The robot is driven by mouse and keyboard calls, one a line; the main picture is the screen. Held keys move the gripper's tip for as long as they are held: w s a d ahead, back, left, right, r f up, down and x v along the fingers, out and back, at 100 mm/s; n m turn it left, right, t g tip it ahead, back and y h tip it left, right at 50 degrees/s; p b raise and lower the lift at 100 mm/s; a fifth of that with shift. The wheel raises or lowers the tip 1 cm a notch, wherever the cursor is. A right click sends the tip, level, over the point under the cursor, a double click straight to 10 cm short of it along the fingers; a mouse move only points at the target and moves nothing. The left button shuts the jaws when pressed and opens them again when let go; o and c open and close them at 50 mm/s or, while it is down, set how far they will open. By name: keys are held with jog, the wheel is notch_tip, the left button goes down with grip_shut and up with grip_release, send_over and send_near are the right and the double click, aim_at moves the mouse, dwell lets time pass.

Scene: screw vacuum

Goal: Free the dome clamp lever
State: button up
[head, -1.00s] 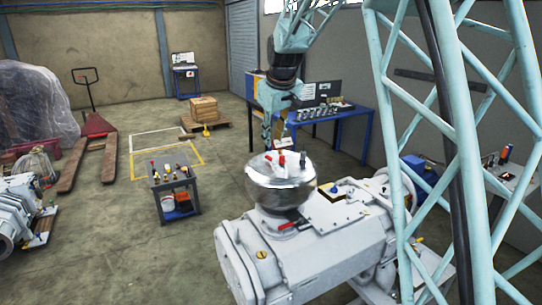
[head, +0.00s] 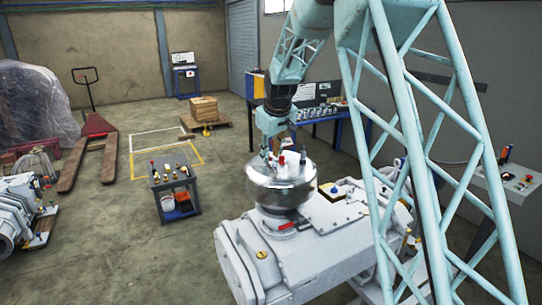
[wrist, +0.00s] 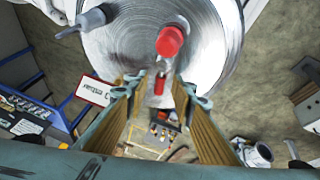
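A shiny metal dome (head: 280,186) stands on the grey machine body. A red lever (head: 286,226) lies at the dome's foot. Red and white fittings (head: 282,160) stand on the dome's top. My gripper (head: 270,146) is just above and behind them, partly hidden by them. In the wrist view, my gripper (wrist: 159,88) is open, its fingers on either side of a narrow red-ended part (wrist: 160,80) with a red knob (wrist: 170,41) beyond. Whether the fingers touch it I cannot tell. The dome (wrist: 210,55) fills the upper wrist view.
A grey fitting (wrist: 90,20) juts from the dome's upper left in the wrist view. A white tag with a red edge (wrist: 94,91) shows left of the fingers. A small cart (head: 175,186) stands left of the machine, and a blue bench (head: 345,128) behind it. Floor between is clear.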

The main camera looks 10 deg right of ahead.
jog(key=shift+f, duration=0.15)
jog(key=shift+c, duration=0.7)
grip_shut()
jog(key=shift+w+d+m+h+b, duration=0.2)
jog(key=shift+m+h+b, duration=0.25)
jog(key=shift+m, duration=0.55)
jog(key=shift+o, duration=0.7)
grip_release()
jog(key=shift+s, duration=0.1)
jog(key=d+v, duration=0.1)
jog(key=v, duration=1.1)
jog(key=shift+a, duration=0.5)
